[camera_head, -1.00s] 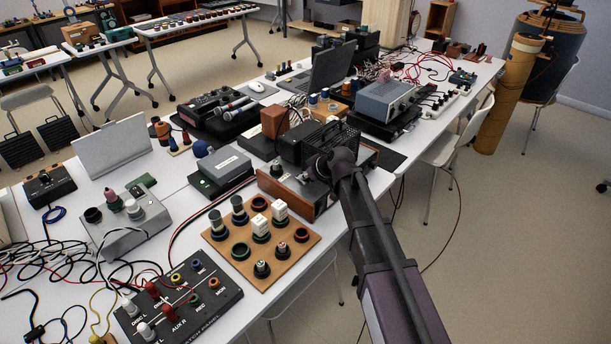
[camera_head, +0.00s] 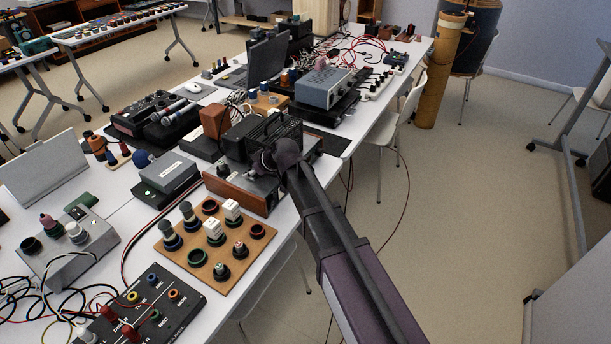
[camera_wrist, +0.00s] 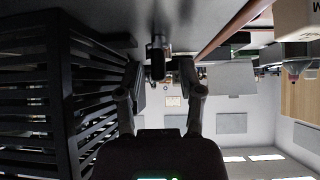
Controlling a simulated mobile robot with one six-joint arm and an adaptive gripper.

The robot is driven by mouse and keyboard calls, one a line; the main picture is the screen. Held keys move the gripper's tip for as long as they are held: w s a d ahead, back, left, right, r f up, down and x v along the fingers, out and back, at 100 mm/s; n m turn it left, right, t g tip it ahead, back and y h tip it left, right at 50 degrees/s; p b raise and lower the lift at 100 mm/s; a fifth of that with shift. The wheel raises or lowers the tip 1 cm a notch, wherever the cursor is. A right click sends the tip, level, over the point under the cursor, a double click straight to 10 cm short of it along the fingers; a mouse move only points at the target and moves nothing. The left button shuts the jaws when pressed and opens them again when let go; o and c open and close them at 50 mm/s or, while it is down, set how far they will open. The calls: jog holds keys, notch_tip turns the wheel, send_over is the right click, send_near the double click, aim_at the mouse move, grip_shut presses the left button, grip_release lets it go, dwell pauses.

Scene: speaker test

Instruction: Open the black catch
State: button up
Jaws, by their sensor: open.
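My gripper (camera_wrist: 160,82) is open in the wrist view, with a finger on each side. A small black upright piece (camera_wrist: 157,62) shows between the fingertips; it looks like the black catch, but I cannot tell whether a finger touches it. In the head view my gripper (camera_head: 268,158) is at the front of the black vented box (camera_head: 262,136), above a wood-fronted unit (camera_head: 240,190). My own arm hides part of the box front there, and I cannot make out the catch in that view.
Black slats (camera_wrist: 65,95) fill the left of the wrist view, close to the fingers. A wooden board with knobs (camera_head: 215,250), a grey box (camera_head: 167,177) and loose cables lie on the white table. The floor right of the table is mostly clear.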

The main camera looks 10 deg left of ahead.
jog(key=shift+m+t, duration=0.4)
jog(key=shift+m, duration=0.1)
jog(key=shift+m+t+h, duration=1)
jog(key=shift+m, duration=0.7)
jog(key=shift+m+t+h, duration=0.3)
jog(key=shift+m+h, duration=0.2)
jog(key=shift+m, duration=0.2)
jog(key=shift+m+t+h, duration=0.5)
jog(key=shift+m+h, duration=0.2)
jog(key=shift+m, duration=0.4)
